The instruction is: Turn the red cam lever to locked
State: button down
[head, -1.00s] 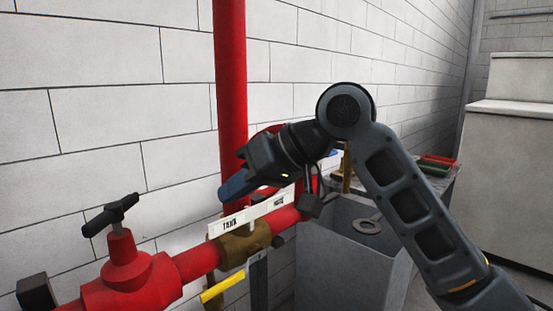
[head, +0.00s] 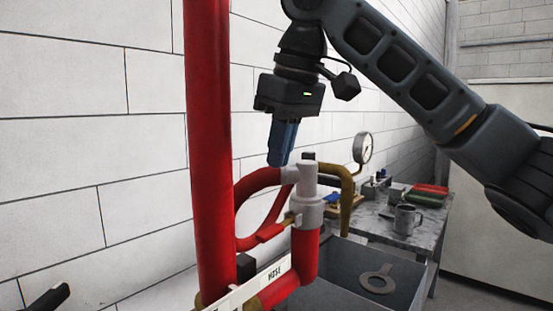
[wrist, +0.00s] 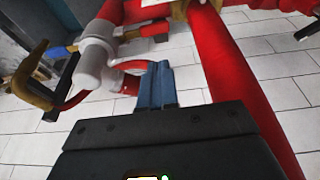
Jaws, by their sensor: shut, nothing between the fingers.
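The red cam lever (head: 270,233) sticks out to the left from the grey coupling (head: 307,213) on the red pipe, below the hose. In the wrist view the lever (wrist: 155,28) shows near the top, beside the pale coupling (wrist: 95,55). My gripper (head: 278,162) points down with its blue fingers together and empty. It appears above and slightly left of the coupling, apart from the lever. In the wrist view the shut fingertips (wrist: 157,66) show in the middle, below the lever.
A thick red vertical pipe (head: 208,150) stands close left of my gripper. A red hose (head: 252,185) loops beside the coupling, and a brass pipe (head: 345,190) and gauge (head: 362,147) stand to its right. A grey bin (head: 400,270) and cluttered bench (head: 440,222) are farther right.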

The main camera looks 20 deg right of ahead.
send_near(267, 231)
jog(key=x, duration=0.5)
jog(key=shift+w+a, duration=0.1)
jog(key=shift+f, duration=0.7)
jog(key=shift+w+f+p, duration=0.1)
jog(key=shift+p, duration=0.25)
